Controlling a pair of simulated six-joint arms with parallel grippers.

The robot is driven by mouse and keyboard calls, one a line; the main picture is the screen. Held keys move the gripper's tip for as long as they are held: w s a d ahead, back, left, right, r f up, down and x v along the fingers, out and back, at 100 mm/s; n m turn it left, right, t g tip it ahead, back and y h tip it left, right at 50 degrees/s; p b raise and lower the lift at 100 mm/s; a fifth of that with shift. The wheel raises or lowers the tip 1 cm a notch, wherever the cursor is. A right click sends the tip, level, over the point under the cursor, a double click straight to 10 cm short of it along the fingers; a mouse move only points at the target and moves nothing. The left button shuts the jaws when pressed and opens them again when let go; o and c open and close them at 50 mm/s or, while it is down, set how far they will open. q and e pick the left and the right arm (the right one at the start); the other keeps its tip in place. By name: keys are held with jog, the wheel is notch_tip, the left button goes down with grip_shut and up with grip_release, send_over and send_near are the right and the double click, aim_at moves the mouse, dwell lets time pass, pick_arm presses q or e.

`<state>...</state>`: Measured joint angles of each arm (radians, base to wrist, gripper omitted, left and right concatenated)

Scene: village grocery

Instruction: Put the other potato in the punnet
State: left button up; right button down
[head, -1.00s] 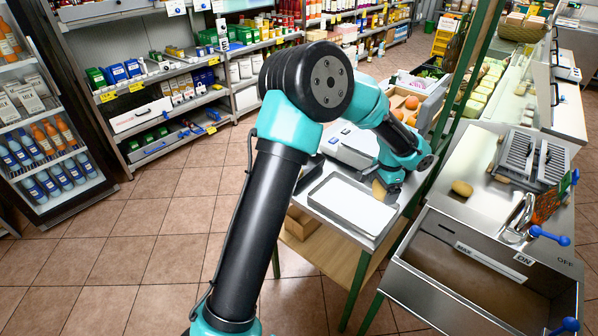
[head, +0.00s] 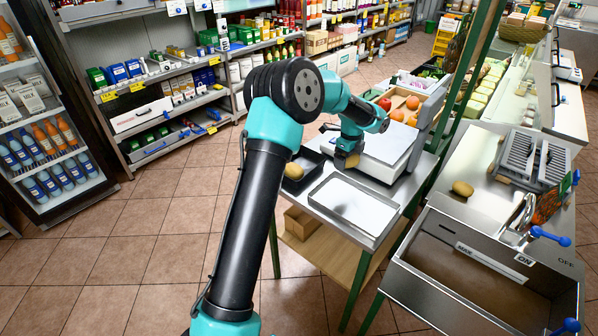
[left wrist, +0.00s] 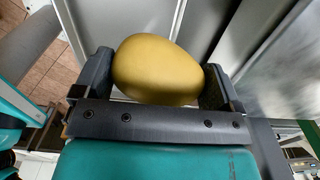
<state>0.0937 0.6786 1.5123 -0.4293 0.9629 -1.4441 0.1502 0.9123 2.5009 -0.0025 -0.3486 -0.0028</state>
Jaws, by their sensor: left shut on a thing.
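My left gripper (head: 347,160) is shut on a yellow-brown potato (left wrist: 158,68), which sits between its two fingers in the left wrist view. In the head view the gripper is above the back of the shallow tray, just right of the black punnet (head: 312,161). Only part of the held potato shows there. Another potato (head: 293,171) lies in the punnet, at its left side. A further potato (head: 463,188) lies on the steel counter at the right. My right gripper is not in view.
A shallow metal tray (head: 352,207) lies empty on the small table. A scale (head: 380,150) stands behind it, with a crate of red and orange produce (head: 410,103) beyond. A steel sink basin (head: 470,262) and a slotted metal device (head: 532,157) are at the right.

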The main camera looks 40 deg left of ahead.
pick_arm(q)
jog(key=a+m, duration=1.3)
jog(key=a, duration=0.5)
jog(key=shift+w+a, duration=0.15)
jog(key=shift+a, duration=0.1)
send_over(306, 165)
jog(key=shift+f, duration=2.5)
jog(key=shift+f, duration=2.55)
jog(key=shift+f, duration=0.1)
jog(key=o, duration=0.7)
